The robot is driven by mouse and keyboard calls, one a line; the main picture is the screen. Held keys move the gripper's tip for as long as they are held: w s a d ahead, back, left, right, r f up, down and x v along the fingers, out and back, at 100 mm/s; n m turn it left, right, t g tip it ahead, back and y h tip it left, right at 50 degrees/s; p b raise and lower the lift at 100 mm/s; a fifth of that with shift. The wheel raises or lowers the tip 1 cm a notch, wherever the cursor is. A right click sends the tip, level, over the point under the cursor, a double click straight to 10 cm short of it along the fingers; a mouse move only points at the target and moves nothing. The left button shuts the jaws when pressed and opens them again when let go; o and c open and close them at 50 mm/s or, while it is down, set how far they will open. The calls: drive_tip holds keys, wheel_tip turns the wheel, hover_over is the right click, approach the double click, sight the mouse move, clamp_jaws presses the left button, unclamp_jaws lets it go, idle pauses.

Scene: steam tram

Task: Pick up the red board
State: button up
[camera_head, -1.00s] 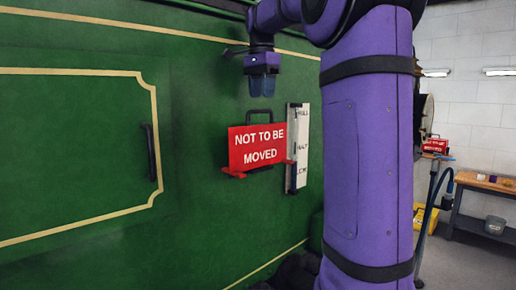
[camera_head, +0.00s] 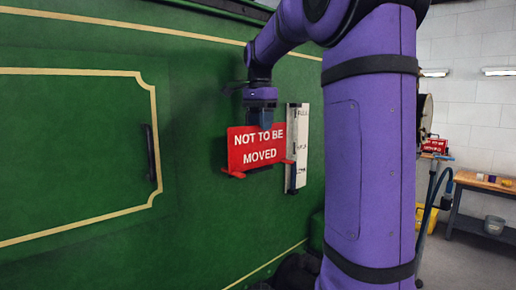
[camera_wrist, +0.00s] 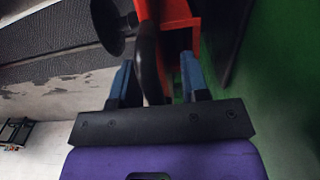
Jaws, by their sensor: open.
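The red board (camera_head: 245,150) reads "NOT TO BE MOVED" and stands upright against the green side, on small red brackets at its lower corners. My gripper (camera_head: 262,120) points down at the top edge of the board and hides the board's black handle in the head view. In the wrist view my gripper (camera_wrist: 157,75) is open, its two blue fingers apart. The dark handle (camera_wrist: 150,55) shows between them, with the red board (camera_wrist: 181,15) just beyond. I cannot tell whether a finger touches the handle.
A white gauge plate (camera_head: 298,150) is fixed to the green side (camera_head: 200,215) just right of the board. A dark door handle (camera_head: 151,153) sits to the left. A wooden bench (camera_head: 485,185) and a yellow object (camera_head: 429,219) stand at the far right.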

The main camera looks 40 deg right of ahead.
drive_tip(key=shift+c, duration=0.4)
clamp_jaws()
drive_tip(key=shift+r, duration=0.1)
